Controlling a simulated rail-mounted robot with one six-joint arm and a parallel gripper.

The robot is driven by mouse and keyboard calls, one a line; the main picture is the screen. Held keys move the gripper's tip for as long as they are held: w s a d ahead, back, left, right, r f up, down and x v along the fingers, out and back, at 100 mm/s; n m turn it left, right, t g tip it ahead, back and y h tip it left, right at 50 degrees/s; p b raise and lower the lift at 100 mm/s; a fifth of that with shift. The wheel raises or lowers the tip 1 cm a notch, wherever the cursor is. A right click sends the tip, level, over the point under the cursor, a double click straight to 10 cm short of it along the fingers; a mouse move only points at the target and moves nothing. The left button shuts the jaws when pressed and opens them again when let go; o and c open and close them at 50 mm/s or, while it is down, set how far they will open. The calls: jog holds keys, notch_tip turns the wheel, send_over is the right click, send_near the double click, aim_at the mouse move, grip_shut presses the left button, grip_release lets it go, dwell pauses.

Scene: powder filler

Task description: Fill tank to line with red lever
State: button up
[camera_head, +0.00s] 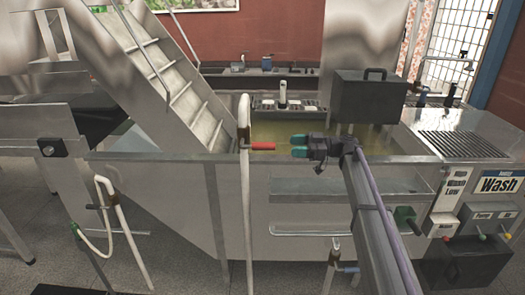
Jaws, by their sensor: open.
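The red lever (262,146) sticks out to the right from the upright white pipe (245,200), near the tank's front rim. My gripper (298,146) is just to the right of the lever, with its teal fingertips pointing left towards the lever's end. It is open, and a small gap seems to lie between the fingers and the lever. The metal tank (345,221) stands behind and below, with murky yellowish liquid (226,141) visible inside it. No fill line can be made out from this view.
A metal staircase (185,95) rises at the left of the tank. A dark box (370,96) with a handle stands above the tank behind my arm. A control panel (487,222) with small knobs and a Wash sign (499,185) are at the right. Other white pipes (127,235) stand in front.

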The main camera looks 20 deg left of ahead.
aim_at(265, 146)
jog(key=x, duration=1)
jog(key=shift+s+a+f, duration=0.1)
jog(key=shift+a+f, duration=0.1)
jog(key=shift+a, duration=0.2)
grip_shut()
